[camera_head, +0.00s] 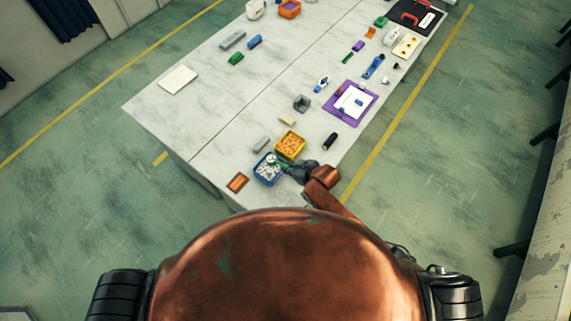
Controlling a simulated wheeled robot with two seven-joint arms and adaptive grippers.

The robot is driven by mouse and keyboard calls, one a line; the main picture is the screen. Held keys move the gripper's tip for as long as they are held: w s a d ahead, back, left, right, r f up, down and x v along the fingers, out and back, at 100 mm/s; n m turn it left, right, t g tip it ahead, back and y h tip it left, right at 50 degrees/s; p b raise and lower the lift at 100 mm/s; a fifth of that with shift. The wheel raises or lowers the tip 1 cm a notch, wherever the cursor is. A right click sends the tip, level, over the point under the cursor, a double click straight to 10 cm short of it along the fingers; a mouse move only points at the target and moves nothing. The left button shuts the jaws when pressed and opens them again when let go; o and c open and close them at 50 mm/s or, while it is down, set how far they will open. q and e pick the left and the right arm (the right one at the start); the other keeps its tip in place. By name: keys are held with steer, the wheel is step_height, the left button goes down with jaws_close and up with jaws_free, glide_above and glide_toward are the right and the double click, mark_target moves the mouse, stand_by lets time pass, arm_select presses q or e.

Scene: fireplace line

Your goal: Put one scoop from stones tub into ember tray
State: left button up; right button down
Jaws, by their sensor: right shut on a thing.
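A blue tub (257,174) filled with whitish stones stands near the table's front corner. I take it for the stones tub. A small flat orange-brown tray (237,182) lies to its left and fits the ember tray; its inside is too small to read. My right gripper (286,167) reaches in from the right at the right rim of the blue tub. It is shut on a small green thing (279,164), likely the scoop, whose far end is over the stones. Whether it holds stones, I cannot tell. My left gripper is out of view.
A yellow tub (303,152) with orange pieces stands right behind the blue tub. A grey block (261,145), a beige block (288,120) and a black cylinder (329,141) are close by. The white table (210,145) is bare to the left of the tubs.

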arm_select(q)
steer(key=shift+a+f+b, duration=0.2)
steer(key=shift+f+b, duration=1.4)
steer(key=shift+b, duration=0.3)
arm_select(e)
steer(key=shift+s+r+t+y, duration=0.15)
steer(key=shift+s+t+y, duration=0.65)
steer(key=shift+s+y, duration=0.35)
steer(key=shift+w, duration=0.1)
steer(key=c, duration=2.5)
jaws_free()
jaws_close()
